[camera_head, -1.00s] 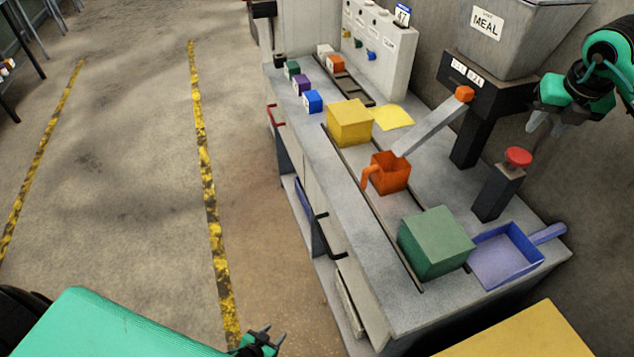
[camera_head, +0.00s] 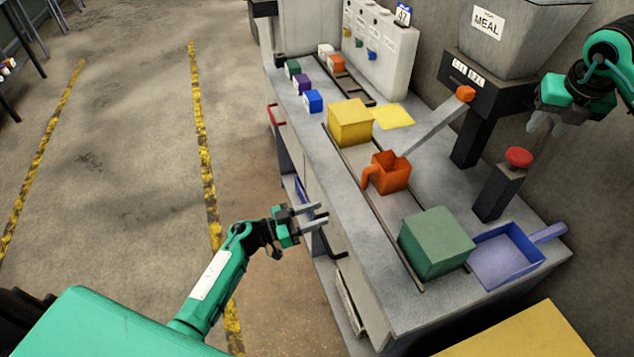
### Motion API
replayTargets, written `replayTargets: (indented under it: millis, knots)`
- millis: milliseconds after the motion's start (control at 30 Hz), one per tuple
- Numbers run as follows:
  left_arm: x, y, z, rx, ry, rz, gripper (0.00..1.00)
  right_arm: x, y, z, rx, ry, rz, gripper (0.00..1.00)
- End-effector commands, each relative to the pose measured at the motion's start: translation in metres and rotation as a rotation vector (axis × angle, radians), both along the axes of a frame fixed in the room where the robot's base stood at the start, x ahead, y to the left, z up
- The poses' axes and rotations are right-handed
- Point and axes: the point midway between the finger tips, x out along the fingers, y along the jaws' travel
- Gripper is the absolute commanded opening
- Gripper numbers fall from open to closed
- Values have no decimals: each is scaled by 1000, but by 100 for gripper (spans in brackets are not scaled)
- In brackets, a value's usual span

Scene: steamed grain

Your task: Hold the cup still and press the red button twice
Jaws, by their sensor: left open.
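The orange cup (camera_head: 393,181) stands upright on the grey bench, its handle to the left, under the lower end of a sloping grey chute (camera_head: 437,124). The red button (camera_head: 519,157) sits on top of a dark post (camera_head: 498,194) at the bench's right side. My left gripper (camera_head: 318,216) is open and empty at the bench's left edge, to the left of the cup and apart from it. My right gripper (camera_head: 545,127) hangs above and slightly right of the red button, not touching it. Whether its fingers are apart is unclear.
A yellow block (camera_head: 349,124) stands behind the cup and a green block (camera_head: 436,244) in front of it. A blue scoop (camera_head: 505,258) lies right of the green block. The meal hopper (camera_head: 515,40) rises at the back. Small cubes line the far bench.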

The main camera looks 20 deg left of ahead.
Motion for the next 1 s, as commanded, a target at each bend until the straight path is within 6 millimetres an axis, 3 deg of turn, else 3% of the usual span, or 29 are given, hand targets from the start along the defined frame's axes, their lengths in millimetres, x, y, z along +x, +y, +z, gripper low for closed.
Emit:
replayTargets:
  millis: [200,400,667,1000]
  knots:
    - [26,2,49,23,97,-10,44,0,0,0,0,0,0,36]
    - [39,4,74,27,152,7,44,0,0,0,0,0,0,36]
    - [50,-6,81,21,170,13,44,0,0,0,0,0,0,36]
    - [90,-56,81,20,169,13,44,0,0,0,0,0,0,36]
